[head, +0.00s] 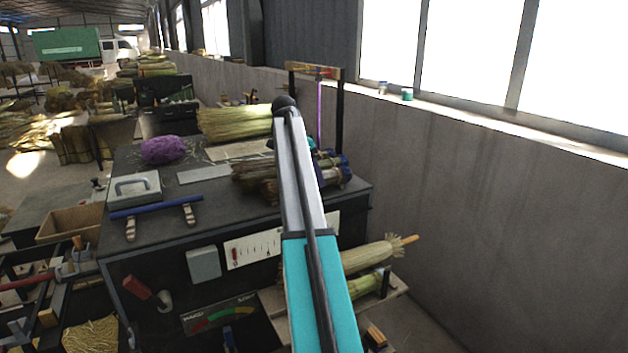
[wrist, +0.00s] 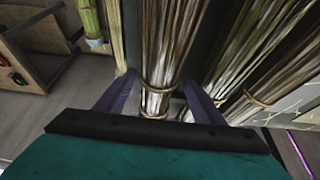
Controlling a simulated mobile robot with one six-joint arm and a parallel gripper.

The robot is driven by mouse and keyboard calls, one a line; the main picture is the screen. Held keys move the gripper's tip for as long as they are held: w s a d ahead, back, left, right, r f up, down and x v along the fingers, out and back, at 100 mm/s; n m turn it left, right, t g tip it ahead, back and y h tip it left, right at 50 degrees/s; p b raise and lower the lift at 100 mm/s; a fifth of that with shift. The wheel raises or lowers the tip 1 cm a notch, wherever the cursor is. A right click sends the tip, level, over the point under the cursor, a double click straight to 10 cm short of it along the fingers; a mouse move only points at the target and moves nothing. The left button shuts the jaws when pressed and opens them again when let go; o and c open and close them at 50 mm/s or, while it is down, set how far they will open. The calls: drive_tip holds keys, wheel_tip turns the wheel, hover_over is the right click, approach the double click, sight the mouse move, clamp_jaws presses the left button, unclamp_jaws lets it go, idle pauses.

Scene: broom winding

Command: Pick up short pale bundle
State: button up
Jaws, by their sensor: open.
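In the wrist view my gripper (wrist: 160,98) is open, with one dark finger on each side of a tied pale-brown bundle (wrist: 165,45). The bundle runs away between the fingers; two ties show near its close end. I cannot tell whether the fingers touch it. In the head view a pale yellow-green bundle (head: 235,122) lies at the back of the dark bench (head: 235,220). Darker brown bundles (head: 258,178) lie in front of it, partly behind my arm. My gripper is hidden there. I cannot tell for certain which bundle is the short pale one.
More stalks (wrist: 245,55) lie close right of my gripper, and a thin yellow-green bundle (wrist: 90,22) is at left. A purple coil (head: 163,149), a grey case (head: 133,189) and a blue-barred tool (head: 155,208) sit on the bench. A frame (head: 340,115) stands by the wall.

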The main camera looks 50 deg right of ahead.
idle(0.4)
drive_tip(key=c, duration=1.1)
drive_tip(key=shift+r, duration=0.1)
drive_tip(key=r, duration=0.1)
drive_tip(key=r+b, duration=0.2)
drive_tip(key=shift+s+a+r, duration=0.1)
drive_tip(key=shift+s+a, duration=0.2)
drive_tip(key=shift+s, duration=0.05)
drive_tip(key=s+a+b, duration=0.1)
drive_tip(key=s+a, duration=0.2)
drive_tip(key=s, duration=0.1)
drive_tip(key=s+a+r+b, duration=0.1)
drive_tip(key=s+a+b, duration=0.1)
drive_tip(key=s+a, duration=0.1)
drive_tip(key=s+a+b, duration=0.2)
drive_tip(key=s+a, duration=0.1)
drive_tip(key=s, duration=0.2)
drive_tip(key=shift+a+r, duration=0.1)
drive_tip(key=shift+r, duration=0.2)
